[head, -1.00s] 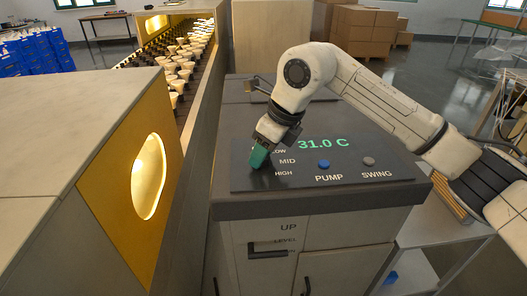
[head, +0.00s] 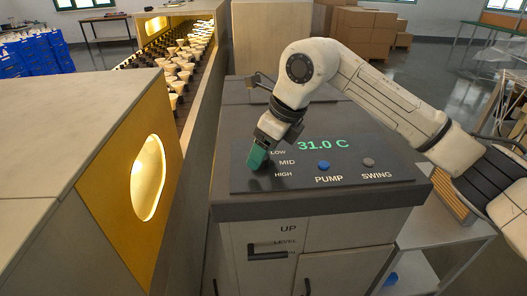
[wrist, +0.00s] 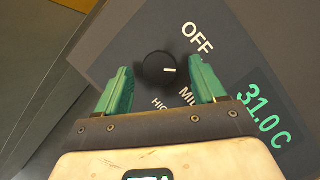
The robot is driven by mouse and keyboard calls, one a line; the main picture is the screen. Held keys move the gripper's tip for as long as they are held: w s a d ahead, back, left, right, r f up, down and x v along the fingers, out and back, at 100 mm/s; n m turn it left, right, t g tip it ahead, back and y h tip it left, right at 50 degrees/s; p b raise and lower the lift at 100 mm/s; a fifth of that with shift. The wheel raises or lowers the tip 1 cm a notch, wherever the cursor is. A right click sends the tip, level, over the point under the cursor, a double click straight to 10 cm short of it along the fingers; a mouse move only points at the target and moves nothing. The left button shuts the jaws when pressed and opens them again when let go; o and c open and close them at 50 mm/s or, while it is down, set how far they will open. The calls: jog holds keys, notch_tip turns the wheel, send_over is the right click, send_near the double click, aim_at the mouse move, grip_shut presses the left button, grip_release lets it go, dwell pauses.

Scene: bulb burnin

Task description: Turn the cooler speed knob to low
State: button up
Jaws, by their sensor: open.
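The cooler speed knob (wrist: 158,67) is a round black dial with a white pointer mark on the dark control panel. In the wrist view its mark points right, toward my right finger. OFF (wrist: 197,38) shows above right of it, and MID and HIGH below; the LOW label is not visible there, but LOW (head: 278,152) shows in the head view. My gripper (wrist: 157,72) is open, its green fingers on either side of the knob with gaps showing. In the head view my gripper (head: 257,159) points down at the panel and hides the knob.
The cooler panel (head: 400,178) also has a green 31.0 C display (head: 323,145), a blue PUMP button (head: 323,165) and a grey SWING button (head: 369,162). A conveyor of bulbs (head: 180,75) and a yellow-faced housing (head: 120,190) stand left of the cooler.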

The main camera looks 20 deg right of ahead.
jog(key=b+v, duration=0.1)
jog(key=v, duration=0.9)
jog(key=shift+f, duration=0.1)
jog(key=shift+s, duration=0.1)
